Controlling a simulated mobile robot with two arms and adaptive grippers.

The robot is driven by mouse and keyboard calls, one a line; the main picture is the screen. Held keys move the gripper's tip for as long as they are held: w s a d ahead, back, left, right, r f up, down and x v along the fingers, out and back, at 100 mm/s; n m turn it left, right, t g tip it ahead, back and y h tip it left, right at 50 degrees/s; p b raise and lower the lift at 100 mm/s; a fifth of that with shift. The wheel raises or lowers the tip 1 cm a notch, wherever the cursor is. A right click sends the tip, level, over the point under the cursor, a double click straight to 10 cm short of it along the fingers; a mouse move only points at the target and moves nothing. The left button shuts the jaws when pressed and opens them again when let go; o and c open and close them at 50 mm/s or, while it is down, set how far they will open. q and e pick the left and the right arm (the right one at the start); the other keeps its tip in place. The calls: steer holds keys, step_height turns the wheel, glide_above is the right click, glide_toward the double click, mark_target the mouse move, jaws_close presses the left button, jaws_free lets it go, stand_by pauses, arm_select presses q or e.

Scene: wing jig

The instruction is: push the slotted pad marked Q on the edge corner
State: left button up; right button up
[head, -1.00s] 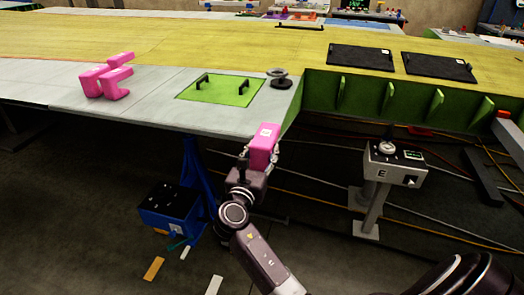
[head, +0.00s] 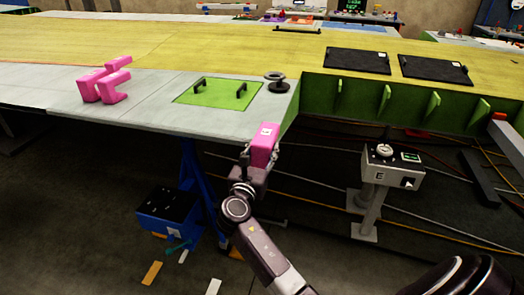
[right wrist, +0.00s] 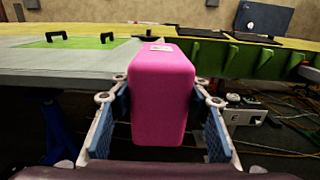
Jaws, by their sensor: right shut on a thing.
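A pink pad (head: 264,140) with a small white label on top is held in my right gripper (head: 260,160). In the right wrist view the pad (right wrist: 161,95) stands between the two blue-lined fingers (right wrist: 160,130). The label's letter is too small to read. The pad is just in front of the near edge corner (head: 287,128) of the grey wing skin; I cannot tell whether it touches. Its slot does not show clearly. Other pink pads (head: 104,82) stand on the skin at the left. My left gripper is not in view.
A green panel (head: 205,97) with two black handles and a dark round fitting (head: 276,82) lie near the corner. A control box marked E (head: 392,165) stands at the right on a post. A blue box (head: 166,216) is below the wing.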

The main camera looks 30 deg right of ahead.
steer(key=shift+w+d, duration=0.2)
steer(key=o, duration=1.2)
steer(key=shift+o, duration=0.2)
steer(key=v, duration=1.2)
